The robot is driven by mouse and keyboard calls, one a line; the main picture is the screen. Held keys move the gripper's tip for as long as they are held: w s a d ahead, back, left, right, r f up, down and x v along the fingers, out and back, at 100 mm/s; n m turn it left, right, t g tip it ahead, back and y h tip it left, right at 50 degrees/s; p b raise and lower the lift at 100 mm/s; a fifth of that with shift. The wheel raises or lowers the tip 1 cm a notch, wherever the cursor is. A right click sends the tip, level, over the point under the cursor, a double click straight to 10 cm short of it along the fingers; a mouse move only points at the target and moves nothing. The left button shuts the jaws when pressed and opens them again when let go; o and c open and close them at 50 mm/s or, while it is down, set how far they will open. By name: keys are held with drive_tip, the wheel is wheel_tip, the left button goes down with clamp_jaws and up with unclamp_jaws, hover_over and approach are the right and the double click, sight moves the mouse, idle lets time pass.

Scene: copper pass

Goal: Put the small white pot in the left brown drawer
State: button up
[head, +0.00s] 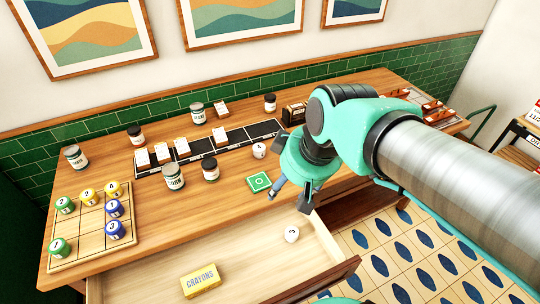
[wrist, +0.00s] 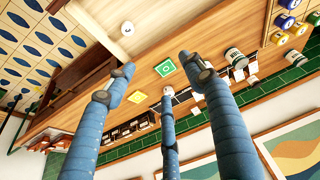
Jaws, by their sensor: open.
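A small white pot (head: 292,234) with a dark mark stands inside the open left brown drawer (head: 330,282), near its right side. The pot also shows in the wrist view (wrist: 127,28). A second small white pot (head: 259,150) stands on the table beyond the green card; in the wrist view it (wrist: 168,90) shows just past a fingertip. My gripper (head: 291,194) is open and empty. It hangs above the table's front edge, behind and above the drawer pot and apart from it. Its blue fingers (wrist: 157,68) are spread in the wrist view.
A yellow crayons box (head: 201,280) lies in the drawer. A green card (head: 259,182) lies near the table edge. A game board (head: 90,228) with coloured pots is at left. Jars and a black tray (head: 232,137) with cards stand behind. The drawer's middle is clear.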

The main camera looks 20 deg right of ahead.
drive_tip(key=s+r+m, duration=0.1)
drive_tip(key=r, duration=0.1)
drive_tip(key=s+a+r+m+t, duration=0.1)
drive_tip(key=s, duration=0.1)
drive_tip(key=shift+s+a+r+h, duration=0.1)
drive_tip(key=shift+a+r+h, duration=0.1)
drive_tip(key=shift+r+h, duration=0.15)
